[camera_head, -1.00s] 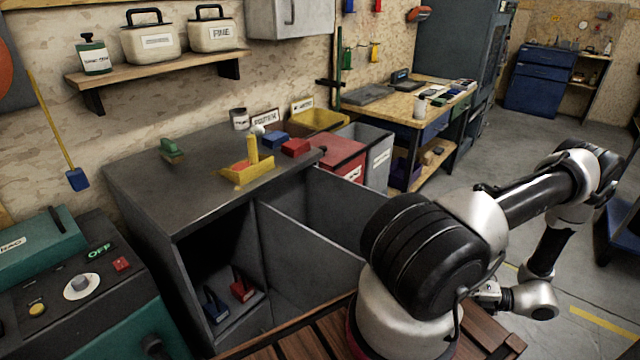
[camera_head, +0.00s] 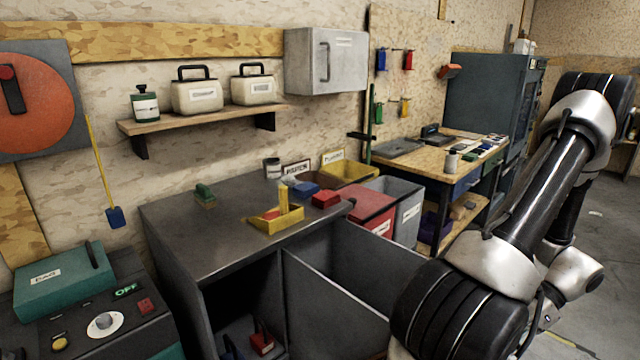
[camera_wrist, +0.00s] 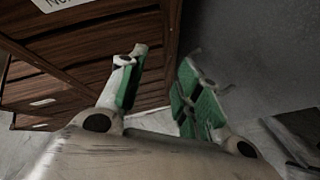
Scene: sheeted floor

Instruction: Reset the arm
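My arm (camera_head: 520,210) stands at the right of the head view, its upper link raised. My gripper (camera_wrist: 160,85) shows only in the wrist view; in the head view it is hidden behind the arm or out of frame. Its two fingers with green pads stand apart, with nothing between them. Behind the fingers are brown wooden slats and a dark grey surface.
A grey cabinet (camera_head: 215,215) with an open door (camera_head: 330,300) stands left of my arm. A teal machine (camera_head: 65,280) is at lower left. Open floor (camera_head: 590,225) lies at the right.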

